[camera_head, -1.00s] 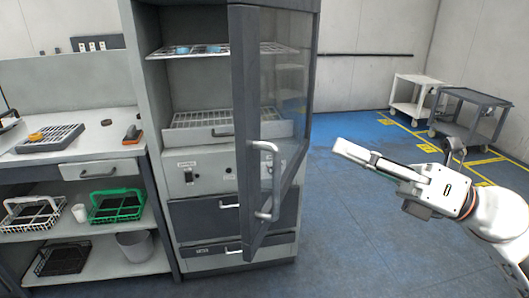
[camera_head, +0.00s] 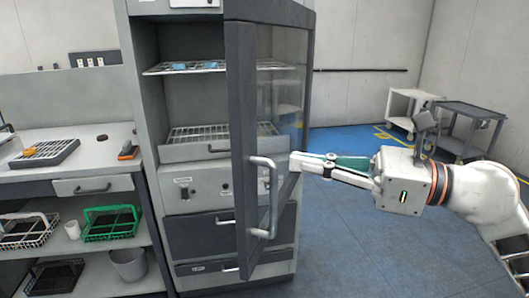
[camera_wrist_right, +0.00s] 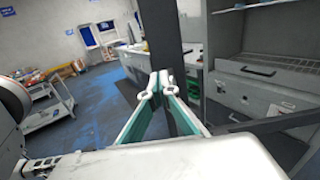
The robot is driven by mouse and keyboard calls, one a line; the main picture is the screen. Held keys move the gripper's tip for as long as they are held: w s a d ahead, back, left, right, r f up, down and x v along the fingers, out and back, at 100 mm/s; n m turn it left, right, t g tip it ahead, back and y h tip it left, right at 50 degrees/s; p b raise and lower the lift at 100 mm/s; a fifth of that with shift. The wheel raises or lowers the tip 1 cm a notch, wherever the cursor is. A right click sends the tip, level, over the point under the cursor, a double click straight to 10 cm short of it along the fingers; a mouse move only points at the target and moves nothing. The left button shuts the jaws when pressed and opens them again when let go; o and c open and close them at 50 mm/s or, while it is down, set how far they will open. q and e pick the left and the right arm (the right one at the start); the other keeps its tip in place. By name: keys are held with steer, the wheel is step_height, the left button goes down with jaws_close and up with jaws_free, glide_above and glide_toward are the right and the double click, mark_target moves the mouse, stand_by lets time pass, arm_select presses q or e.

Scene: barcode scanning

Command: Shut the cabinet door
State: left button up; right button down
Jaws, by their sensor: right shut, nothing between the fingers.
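The cabinet (camera_head: 196,200) stands in the middle of the head view, with a wire shelf, a drawer and dark panels inside. Its door (camera_head: 240,110), dark-framed with a glass pane, is swung open toward me. A curved metal handle (camera_head: 262,195) is on the door. My right gripper (camera_head: 296,162) is shut and empty, its tips close to the right side of the door's glass; I cannot tell if they touch. In the right wrist view the shut fingertips (camera_wrist_right: 158,84) point toward the dark door frame (camera_wrist_right: 165,50). My left gripper is not in view.
A workbench (camera_head: 100,158) with a rack, a scanner and lower-shelf baskets stands left of the cabinet. Two carts (camera_head: 468,125) stand at the back right. The blue floor (camera_head: 345,225) right of the cabinet is clear.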

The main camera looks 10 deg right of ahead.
mark_target(246, 153)
steer(key=p+x, duration=0.1)
steer(key=x, duration=0.6)
steer(key=shift+a, duration=0.2)
steer(key=shift+w+a, duration=0.1)
